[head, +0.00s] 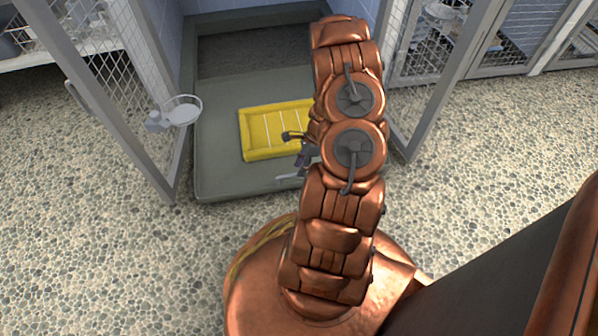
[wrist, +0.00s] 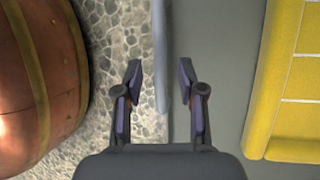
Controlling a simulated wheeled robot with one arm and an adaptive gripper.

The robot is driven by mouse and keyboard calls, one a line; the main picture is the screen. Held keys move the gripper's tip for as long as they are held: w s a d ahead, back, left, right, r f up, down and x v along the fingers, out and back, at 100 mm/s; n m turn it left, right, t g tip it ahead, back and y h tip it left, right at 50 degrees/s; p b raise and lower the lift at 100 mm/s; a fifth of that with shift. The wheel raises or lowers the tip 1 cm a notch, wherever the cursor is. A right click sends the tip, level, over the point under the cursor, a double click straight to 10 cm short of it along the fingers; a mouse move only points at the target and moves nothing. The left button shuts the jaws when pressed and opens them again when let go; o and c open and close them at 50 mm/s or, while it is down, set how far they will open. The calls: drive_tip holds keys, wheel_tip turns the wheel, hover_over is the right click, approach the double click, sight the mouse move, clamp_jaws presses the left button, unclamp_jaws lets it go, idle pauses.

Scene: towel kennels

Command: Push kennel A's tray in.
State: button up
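The grey tray (head: 222,150) sticks out of the open kennel (head: 250,22) onto the floor, with a yellow bed (head: 262,132) lying on it. A pale handle bar (head: 291,178) shows at the tray's front edge. My gripper (head: 296,152) is partly hidden by my arm, over the front part of the tray. In the wrist view, my gripper (wrist: 160,82) is open, one finger on each side of the bar (wrist: 161,60) in the picture. I cannot tell whether it touches the bar. The tray (wrist: 225,60) and bed (wrist: 285,90) lie to the right. No kennel letter is readable.
A mesh door (head: 110,85) stands open on the left, with a bowl in a ring (head: 181,108) on it. Another mesh door (head: 435,65) stands on the right. The pebbled floor (head: 80,210) in front is clear around my base.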

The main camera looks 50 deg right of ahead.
drive_tip(key=shift+x, duration=0.8)
clamp_jaws()
drive_tip(key=shift+a, duration=0.1)
